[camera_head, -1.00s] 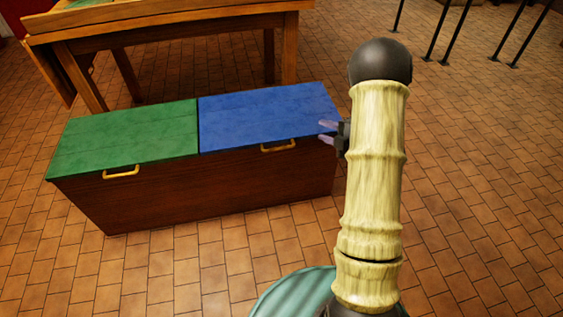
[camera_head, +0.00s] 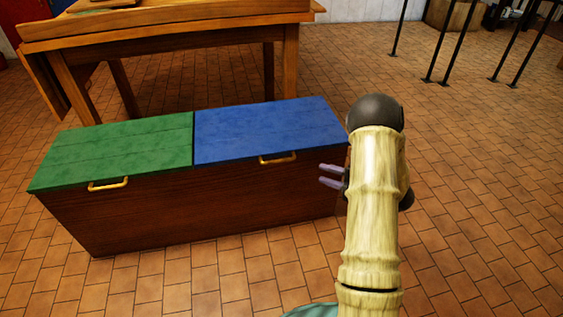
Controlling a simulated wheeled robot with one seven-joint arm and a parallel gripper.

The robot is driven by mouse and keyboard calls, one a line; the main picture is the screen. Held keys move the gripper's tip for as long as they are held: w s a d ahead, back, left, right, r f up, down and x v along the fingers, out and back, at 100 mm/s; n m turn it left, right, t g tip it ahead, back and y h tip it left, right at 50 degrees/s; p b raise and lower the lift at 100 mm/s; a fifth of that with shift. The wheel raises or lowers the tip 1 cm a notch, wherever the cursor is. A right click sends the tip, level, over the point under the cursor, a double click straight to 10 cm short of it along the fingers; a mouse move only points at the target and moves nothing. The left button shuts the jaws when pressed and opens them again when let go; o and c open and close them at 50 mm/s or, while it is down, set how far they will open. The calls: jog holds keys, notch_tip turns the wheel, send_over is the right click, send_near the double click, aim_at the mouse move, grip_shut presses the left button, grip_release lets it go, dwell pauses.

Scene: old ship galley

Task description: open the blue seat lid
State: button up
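The blue seat lid (camera_head: 268,130) lies flat and shut on the right half of a dark wooden bench chest (camera_head: 200,205). A brass handle (camera_head: 278,159) sits on its front edge. My gripper (camera_head: 322,175) shows to the right of that handle, its two purple fingers pointing left with a gap between them. Nothing shows between the fingers, and they look apart from the handle. My arm hides the rest of the gripper and the floor behind it.
A green lid (camera_head: 118,150) with its own brass handle (camera_head: 108,184) covers the chest's left half. A wooden table (camera_head: 170,35) stands close behind the chest. Thin black legs (camera_head: 436,50) stand at the back right. The tiled floor in front is clear.

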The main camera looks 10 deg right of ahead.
aim_at(282, 161)
jog(key=b+x, duration=0.6)
jog(key=x, duration=1)
jog(key=shift+w+a+b, duration=0.15)
jog(key=shift+w+b, duration=0.05)
jog(key=shift+b, duration=0.2)
jog(key=shift+s+f, duration=0.1)
grip_shut()
